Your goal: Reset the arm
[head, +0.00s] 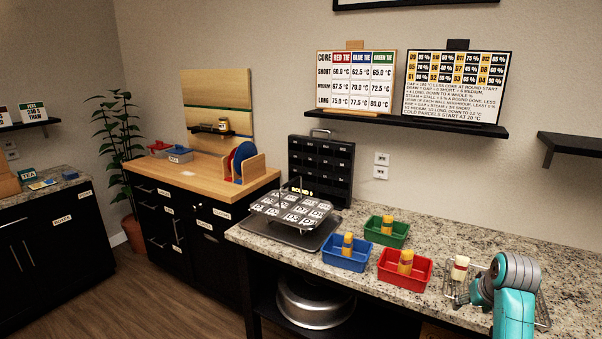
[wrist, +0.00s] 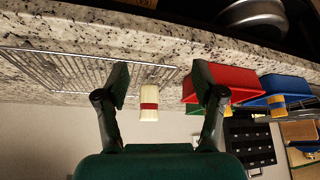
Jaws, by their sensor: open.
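My gripper (wrist: 161,82) is open in the wrist view, its two dark fingers apart and touching nothing that I can see. A cream parcel with a red band (wrist: 149,104) shows in the gap between the fingers, apart from both; its depth is hard to tell. In the head view the cream parcel (head: 460,268) stands by a wire rack on the granite counter, just left of my teal and grey arm. The arm is low over the right part of the counter, and its fingers cannot be made out there.
A wire rack (wrist: 60,68) lies near the gripper. Red (head: 404,281), blue (head: 333,256) and green (head: 399,236) bins, each with a yellow parcel, stand left of the arm. A dark tray with a labelled plate (head: 291,208) is farther left.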

